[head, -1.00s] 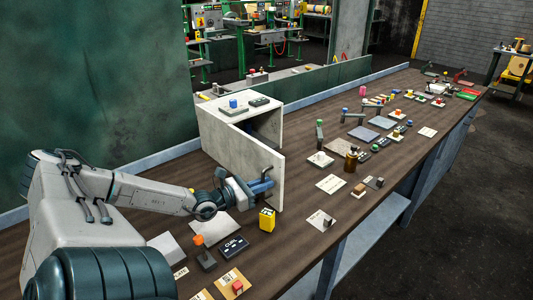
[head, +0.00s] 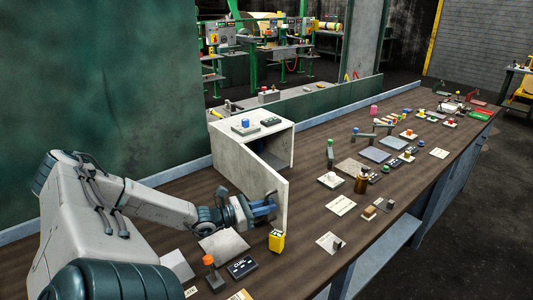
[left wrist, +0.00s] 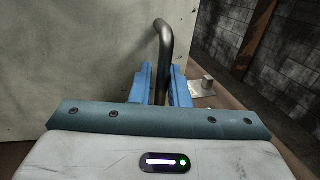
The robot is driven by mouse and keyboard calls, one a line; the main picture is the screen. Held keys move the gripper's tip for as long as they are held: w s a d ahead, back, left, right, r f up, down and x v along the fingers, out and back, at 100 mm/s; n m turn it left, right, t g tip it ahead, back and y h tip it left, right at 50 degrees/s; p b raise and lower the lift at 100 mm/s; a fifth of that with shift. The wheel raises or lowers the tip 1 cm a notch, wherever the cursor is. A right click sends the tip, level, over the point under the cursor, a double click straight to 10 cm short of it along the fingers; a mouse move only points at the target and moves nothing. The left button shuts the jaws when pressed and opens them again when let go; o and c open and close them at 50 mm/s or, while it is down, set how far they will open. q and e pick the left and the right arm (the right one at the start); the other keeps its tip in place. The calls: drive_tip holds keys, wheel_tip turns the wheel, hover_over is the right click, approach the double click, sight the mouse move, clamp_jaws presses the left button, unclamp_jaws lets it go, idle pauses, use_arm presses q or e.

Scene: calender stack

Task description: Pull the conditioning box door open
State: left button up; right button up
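The conditioning box (head: 280,148) is a pale, worn box on the bench. Its door (head: 250,180) stands partly open, swung out toward me, with the dark interior showing behind it. My left gripper (head: 268,207) is at the door's free edge, on the near face. In the left wrist view, its blue fingers (left wrist: 162,85) lie on both sides of the dark curved door handle (left wrist: 166,40) and look closed on it. The door face (left wrist: 70,60) fills the left of that view. My right gripper is not in view.
A yellow block (head: 276,241) stands close to the door's lower free corner. A grey plate (head: 223,245) and an orange-knobbed device (head: 210,270) lie under and near my arm. A blue-knobbed plate (head: 245,127) sits on the box. Several small items and cards lie to the right.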

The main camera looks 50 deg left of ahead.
use_arm(q)
drive_tip(key=shift+s+f, duration=0.1)
drive_tip(key=p+v, duration=0.6)
drive_tip(key=v, duration=0.4)
drive_tip(key=shift+s, duration=0.35)
drive_tip(key=shift+a, duration=0.15)
